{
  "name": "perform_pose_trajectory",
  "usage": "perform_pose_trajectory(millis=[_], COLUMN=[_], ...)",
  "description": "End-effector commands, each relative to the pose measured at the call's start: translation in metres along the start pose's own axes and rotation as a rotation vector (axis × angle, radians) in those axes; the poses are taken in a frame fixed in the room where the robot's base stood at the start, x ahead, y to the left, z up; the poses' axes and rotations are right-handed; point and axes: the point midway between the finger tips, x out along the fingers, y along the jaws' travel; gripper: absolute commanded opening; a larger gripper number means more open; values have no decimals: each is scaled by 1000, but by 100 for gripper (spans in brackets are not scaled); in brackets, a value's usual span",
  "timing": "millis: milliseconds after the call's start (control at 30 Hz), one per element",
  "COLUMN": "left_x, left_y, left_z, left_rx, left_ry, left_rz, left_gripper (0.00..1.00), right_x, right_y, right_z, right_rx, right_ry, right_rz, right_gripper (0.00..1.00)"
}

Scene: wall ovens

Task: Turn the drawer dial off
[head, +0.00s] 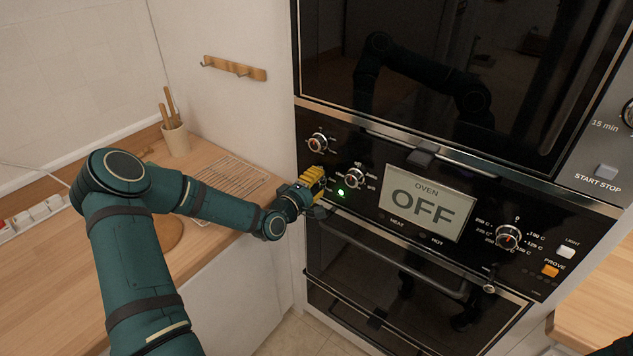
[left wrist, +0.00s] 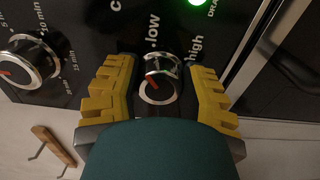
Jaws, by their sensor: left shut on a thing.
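The drawer dial (left wrist: 160,92) is a small silver-rimmed black knob with a red pointer line, seen in the left wrist view. The labels "low" and "high" stand around it, and a third label is mostly cut off. The red line points up and slightly left in that view. My left gripper (head: 315,184) is shut on the dial, with its yellow fingers (left wrist: 160,76) on either side of the knob. In the head view the gripper hides the dial. A green light (head: 341,193) glows beside it; this light also shows in the left wrist view (left wrist: 197,2).
A timer knob (head: 318,143) sits just above the gripper, and another knob (head: 356,178) is close on its right. The oven display (head: 428,202) reads "OFF". The oven door handle (head: 390,262) runs below. A wooden hook rail (head: 234,68) is on the side wall.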

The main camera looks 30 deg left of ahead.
Motion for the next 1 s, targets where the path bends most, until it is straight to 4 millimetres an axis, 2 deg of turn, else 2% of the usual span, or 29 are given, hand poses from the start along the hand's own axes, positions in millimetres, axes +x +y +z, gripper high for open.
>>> perform_pose_trajectory(millis=[600,1000], left_x=[1,1], left_y=[4,5], left_z=[-1,-1], left_rx=[-574,-817], left_ry=[0,-2], left_rz=[8,9], left_gripper=[7,7], right_x=[-4,-3], right_y=[-2,-1], right_z=[-2,-2], right_rx=[2,1], right_ry=[5,4], right_rz=[1,0], right_gripper=[0,0])
